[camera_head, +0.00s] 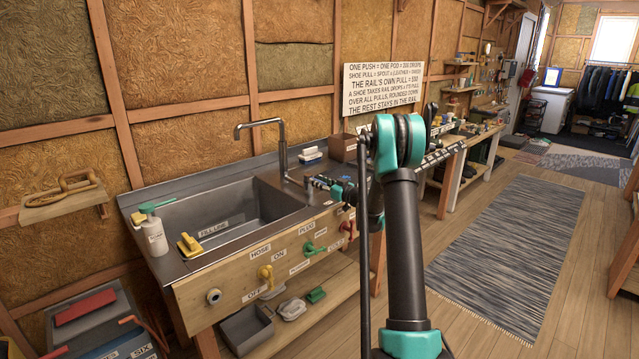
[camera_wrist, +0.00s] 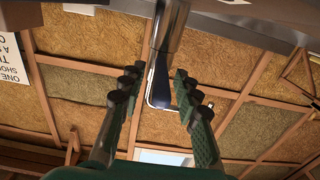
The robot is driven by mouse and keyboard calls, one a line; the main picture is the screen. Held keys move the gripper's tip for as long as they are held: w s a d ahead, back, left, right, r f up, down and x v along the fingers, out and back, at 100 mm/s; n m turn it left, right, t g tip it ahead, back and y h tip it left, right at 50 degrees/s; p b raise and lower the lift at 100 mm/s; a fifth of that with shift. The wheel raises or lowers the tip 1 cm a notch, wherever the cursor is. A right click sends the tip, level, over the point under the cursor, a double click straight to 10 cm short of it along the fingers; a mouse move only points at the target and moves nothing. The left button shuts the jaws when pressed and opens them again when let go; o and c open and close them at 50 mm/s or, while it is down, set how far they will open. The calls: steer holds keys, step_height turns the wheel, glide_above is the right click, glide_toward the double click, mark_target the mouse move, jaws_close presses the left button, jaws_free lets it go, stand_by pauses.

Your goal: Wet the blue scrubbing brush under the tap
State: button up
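The metal tap (camera_head: 283,150) stands at the back right of the sink (camera_head: 205,221), its spout bent over the basin. No water shows. A small white and blue item (camera_head: 311,155) lies on the counter right of the tap; I cannot tell for certain that it is the blue brush. My gripper (camera_head: 312,183) is low over the counter, just right of the tap. In the wrist view its fingers (camera_wrist: 157,90) are spread apart, and neither touches anything visible. Beyond them are a metal column (camera_wrist: 171,28), probably the tap, and a dark blue shape (camera_wrist: 160,84) that I cannot identify.
A soap bottle (camera_head: 155,236) and a yellow item (camera_head: 189,245) stand at the sink's left edge. Yellow (camera_head: 266,275), green (camera_head: 310,248) and red (camera_head: 348,228) handles stick out of the front panel. A brown box (camera_head: 343,148) is behind my arm. Floor is free on the right.

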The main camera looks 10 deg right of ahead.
jaws_close()
steer(key=shift+d, duration=0.1)
steer(key=shift+w+d+n+g+y, duration=0.35)
steer(key=shift+n+g+y, duration=0.25)
steer(key=shift+y, duration=0.1)
steer(key=shift+w+d+n+g+y, duration=0.2)
steer(key=shift+n+g+y, duration=0.5)
steer(key=shift+g+y, duration=0.1)
steer(key=shift+o, duration=0.8)
jaws_free()
steer(key=v, duration=1.2)
